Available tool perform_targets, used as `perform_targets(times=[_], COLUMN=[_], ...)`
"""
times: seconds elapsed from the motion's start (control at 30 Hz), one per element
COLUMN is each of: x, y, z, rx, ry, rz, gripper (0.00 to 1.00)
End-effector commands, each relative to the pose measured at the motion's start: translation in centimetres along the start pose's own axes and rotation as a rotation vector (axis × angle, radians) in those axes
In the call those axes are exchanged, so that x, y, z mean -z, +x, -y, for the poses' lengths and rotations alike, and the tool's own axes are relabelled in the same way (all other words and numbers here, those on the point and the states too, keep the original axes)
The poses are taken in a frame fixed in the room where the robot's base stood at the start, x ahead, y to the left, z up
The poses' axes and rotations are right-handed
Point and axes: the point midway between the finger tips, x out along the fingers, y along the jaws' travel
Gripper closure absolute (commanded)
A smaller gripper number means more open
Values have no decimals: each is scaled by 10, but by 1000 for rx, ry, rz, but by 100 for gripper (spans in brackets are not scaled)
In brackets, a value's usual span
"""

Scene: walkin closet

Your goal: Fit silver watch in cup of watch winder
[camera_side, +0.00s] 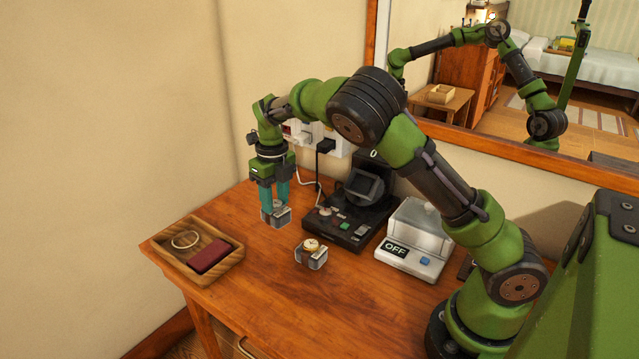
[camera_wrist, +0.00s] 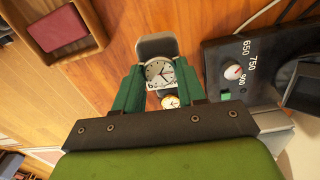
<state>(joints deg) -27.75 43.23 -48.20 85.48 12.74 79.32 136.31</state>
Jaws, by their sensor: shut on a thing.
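The silver watch (camera_side: 277,208), with a pale round dial and wrapped on a grey cushion, is between the teal fingers of my gripper (camera_side: 275,198). In the wrist view its dial (camera_wrist: 160,72) faces the camera between both fingers (camera_wrist: 160,88). I cannot tell whether it clears the table. The black watch winder (camera_side: 338,228) is just right of my gripper; its raised dark cup (camera_side: 366,187) faces forward. In the wrist view the winder (camera_wrist: 222,60) shows a numbered knob. The watch is outside the cup.
A gold-faced watch (camera_side: 312,251) on a grey cushion sits in front of the winder. A white device marked OFF (camera_side: 411,258) with a clear cover stands right. A wooden tray (camera_side: 190,277) with a bracelet and dark red item is left. A cable runs behind.

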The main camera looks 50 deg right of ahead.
Motion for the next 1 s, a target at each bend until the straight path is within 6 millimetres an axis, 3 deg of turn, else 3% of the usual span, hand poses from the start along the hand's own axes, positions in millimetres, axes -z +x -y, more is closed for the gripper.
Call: perform_targets(times=[0.17,0.37,0.77,1.0], x=[8,30,66,82], y=[-19,-29,-45,-55], z=[0,18,57,80], rx=[-138,-215,-291,-289], ry=[-21,-314,-1122,-1695], rz=[3,-39,-217,-388], gripper=[99,99,99,99])
